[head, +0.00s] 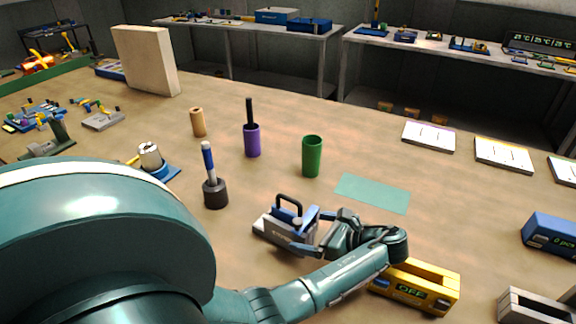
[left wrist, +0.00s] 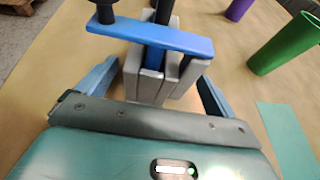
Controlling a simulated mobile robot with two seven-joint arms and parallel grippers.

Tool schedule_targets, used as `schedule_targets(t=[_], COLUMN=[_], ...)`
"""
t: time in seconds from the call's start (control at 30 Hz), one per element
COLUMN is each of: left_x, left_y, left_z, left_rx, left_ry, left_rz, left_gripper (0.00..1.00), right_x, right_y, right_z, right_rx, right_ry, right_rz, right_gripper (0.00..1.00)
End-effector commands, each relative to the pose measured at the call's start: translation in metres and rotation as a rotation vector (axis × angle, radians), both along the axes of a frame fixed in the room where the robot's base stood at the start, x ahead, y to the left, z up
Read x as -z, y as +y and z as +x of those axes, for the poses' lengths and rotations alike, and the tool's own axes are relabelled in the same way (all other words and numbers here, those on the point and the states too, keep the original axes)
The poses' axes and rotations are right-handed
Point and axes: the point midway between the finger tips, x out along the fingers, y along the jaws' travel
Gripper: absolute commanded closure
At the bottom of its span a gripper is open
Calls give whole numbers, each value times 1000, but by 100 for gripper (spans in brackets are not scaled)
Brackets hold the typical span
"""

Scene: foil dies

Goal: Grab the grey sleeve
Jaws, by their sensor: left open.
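A dark grey sleeve (head: 215,194) stands upright on the table in the head view, with a blue-handled tool (head: 207,158) sticking up out of it. My left gripper (head: 306,233) is right of the sleeve and nearer to me, clearly apart from it. It is open, its blue fingers on either side of a grey block device with a blue bar and black handle (head: 283,227). In the left wrist view the grey blocks (left wrist: 150,85) lie between the spread fingers (left wrist: 155,90); contact cannot be told. My right gripper is not in view.
A purple sleeve (head: 252,141) holding a dark rod, a green sleeve (head: 312,157) and a tan cylinder (head: 198,122) stand behind. A white cylinder on a blue base (head: 152,158) is left. A yellow box (head: 427,287) sits beside my wrist. A flat green mat (head: 373,193) lies right.

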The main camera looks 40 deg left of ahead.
Motion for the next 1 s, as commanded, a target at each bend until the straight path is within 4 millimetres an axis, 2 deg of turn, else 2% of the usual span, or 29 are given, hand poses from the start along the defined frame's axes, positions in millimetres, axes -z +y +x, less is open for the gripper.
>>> schedule_targets(t=[0.1,0.27,0.57,1.0], left_x=[8,16,18,18], left_y=[18,35,39,39], left_z=[-7,-10,-11,-11], left_rx=[-1,1,2,1], left_ry=[2,-1,-1,-1], left_rz=[6,3,-1,-1], left_gripper=[7,7,7,42], right_x=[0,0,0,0], right_y=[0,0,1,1], right_z=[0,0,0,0], right_rx=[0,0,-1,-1], right_ry=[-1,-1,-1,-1], right_rz=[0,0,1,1], right_gripper=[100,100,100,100])
